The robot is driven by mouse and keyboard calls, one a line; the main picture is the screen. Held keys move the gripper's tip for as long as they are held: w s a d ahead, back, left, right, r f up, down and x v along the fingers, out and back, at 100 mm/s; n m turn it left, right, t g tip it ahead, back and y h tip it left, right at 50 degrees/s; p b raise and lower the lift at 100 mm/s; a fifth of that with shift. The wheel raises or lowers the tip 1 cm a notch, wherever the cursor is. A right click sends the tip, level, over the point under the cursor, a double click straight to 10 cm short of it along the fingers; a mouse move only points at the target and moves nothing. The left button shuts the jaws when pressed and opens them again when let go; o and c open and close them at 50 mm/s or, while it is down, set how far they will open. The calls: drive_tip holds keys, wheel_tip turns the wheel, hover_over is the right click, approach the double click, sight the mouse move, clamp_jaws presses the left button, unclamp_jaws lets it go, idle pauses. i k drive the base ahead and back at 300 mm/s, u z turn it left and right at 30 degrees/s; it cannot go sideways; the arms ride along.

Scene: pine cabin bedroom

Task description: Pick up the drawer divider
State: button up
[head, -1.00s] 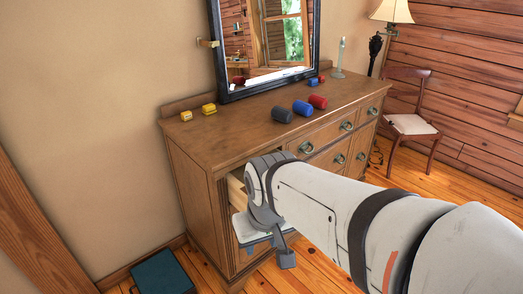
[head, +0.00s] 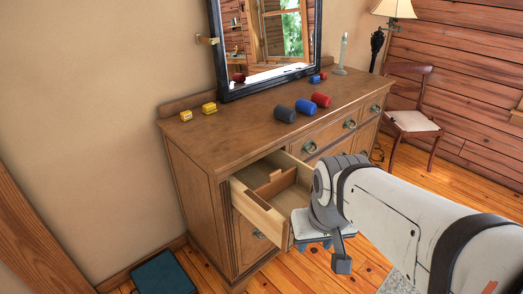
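The drawer divider (head: 272,183) appears to be the brown wooden piece standing across the inside of the open top left drawer (head: 262,207) of the dresser. My gripper (head: 328,252) is at the front of this drawer, to the right of and nearer than the divider, and apart from it. My wrist and arm cover part of the drawer's right side and front. The fingers point down and show only partly, so I cannot tell whether they are open or touch the drawer front.
The wooden dresser (head: 195,165) carries a black-framed mirror, yellow blocks (head: 208,108), a grey cylinder (head: 285,114), a blue cylinder (head: 305,106), a red cylinder (head: 321,99) and a candle (head: 343,52). A teal box (head: 162,273) stands on the floor at left. A chair (head: 413,117) stands at right.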

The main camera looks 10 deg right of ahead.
sight(279, 182)
drive_tip(key=u, duration=0.05)
drive_tip(key=i, duration=1)
drive_tip(key=z, duration=0.05)
